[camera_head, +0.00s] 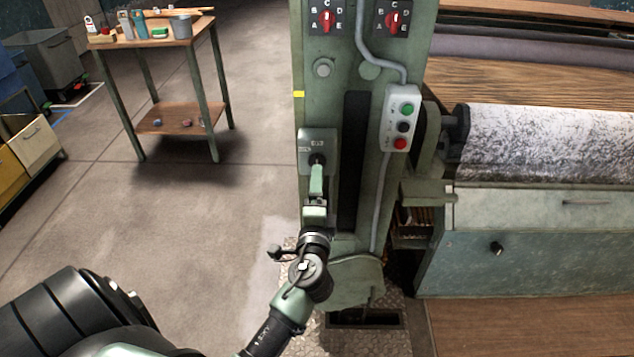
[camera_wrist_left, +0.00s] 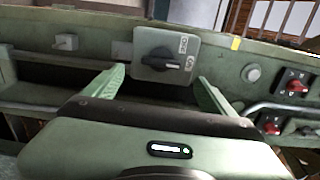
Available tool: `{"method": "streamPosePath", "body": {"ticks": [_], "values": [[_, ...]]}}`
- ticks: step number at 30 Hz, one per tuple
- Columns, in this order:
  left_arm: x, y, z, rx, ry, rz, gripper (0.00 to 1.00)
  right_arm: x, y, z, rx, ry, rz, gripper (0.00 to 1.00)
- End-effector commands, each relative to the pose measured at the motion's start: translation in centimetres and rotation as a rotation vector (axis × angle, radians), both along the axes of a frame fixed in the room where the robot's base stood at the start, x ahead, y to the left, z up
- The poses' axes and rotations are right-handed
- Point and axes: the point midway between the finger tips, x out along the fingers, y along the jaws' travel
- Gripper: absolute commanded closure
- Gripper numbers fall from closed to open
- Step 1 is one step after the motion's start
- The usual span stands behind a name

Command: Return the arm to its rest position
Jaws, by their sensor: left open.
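My left arm reaches up from the bottom of the head view to the green machine post. My left gripper (camera_head: 316,180) is in front of a grey-green switch plate (camera_head: 318,138) with a black rotary knob (camera_head: 317,159). In the left wrist view, the two green fingers of the gripper (camera_wrist_left: 160,78) are spread apart with nothing between them. The switch plate (camera_wrist_left: 147,64) and its knob (camera_wrist_left: 165,57) lie just beyond the fingertips, roughly between them. The gap in depth is hard to judge. My right gripper is not in view.
The post (camera_head: 362,120) carries red selector knobs and a push-button box (camera_head: 399,117); a conduit runs down beside it. A machine with a speckled roll (camera_head: 545,140) stands right. A wooden table (camera_head: 150,36) with small items stands upper left. The floor (camera_head: 230,190) between is clear.

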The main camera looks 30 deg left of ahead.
Motion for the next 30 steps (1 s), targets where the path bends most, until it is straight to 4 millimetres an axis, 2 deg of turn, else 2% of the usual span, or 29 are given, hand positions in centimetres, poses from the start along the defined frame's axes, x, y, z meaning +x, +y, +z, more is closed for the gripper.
{"method": "streamPosePath", "body": {"ticks": [17,20,23,26,30], "values": [[-0.3,-0.2,0.0,0.0,0.0,0.001,0.15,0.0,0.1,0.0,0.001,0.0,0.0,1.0],[-0.3,-0.4,-1.0,-0.016,0.015,-0.009,0.15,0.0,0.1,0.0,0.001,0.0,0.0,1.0],[-0.2,-1.2,-4.4,-0.074,0.068,-0.036,0.15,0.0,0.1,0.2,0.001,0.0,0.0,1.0],[-0.6,-2.7,-10.5,-0.186,0.158,-0.078,0.15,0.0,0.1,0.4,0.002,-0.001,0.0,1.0],[-3.3,-5.2,-20.7,-0.389,0.311,-0.113,0.15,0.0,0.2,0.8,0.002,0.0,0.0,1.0]]}}
